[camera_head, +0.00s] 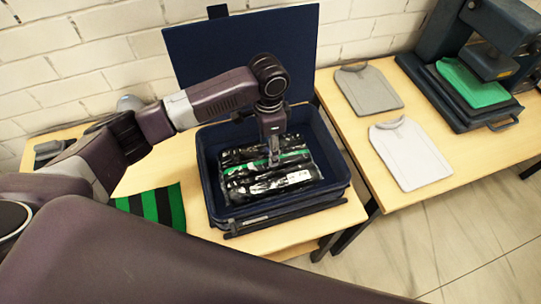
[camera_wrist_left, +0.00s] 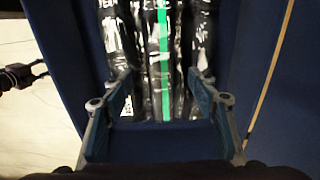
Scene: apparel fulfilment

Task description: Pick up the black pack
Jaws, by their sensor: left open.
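Several black packs in shiny clear wrap (camera_head: 262,188) lie side by side in a dark blue bin (camera_head: 338,186). One black pack shows a green stripe (camera_head: 290,157); the stripe also shows in the left wrist view (camera_wrist_left: 164,60). My left gripper (camera_head: 274,160) points down into the bin over the packs. In the left wrist view its fingers (camera_wrist_left: 162,90) are apart, with nothing held between them. Contact with the packs cannot be told. A dark claw shape at that view's left edge may be my right gripper (camera_wrist_left: 38,73); its jaws are unclear.
The bin's raised lid (camera_head: 245,50) stands behind it. A green and black striped cloth (camera_head: 155,205) lies left of the bin. On the right table are two grey folded shirts (camera_head: 410,153) and a heat press (camera_head: 455,60) with a green item.

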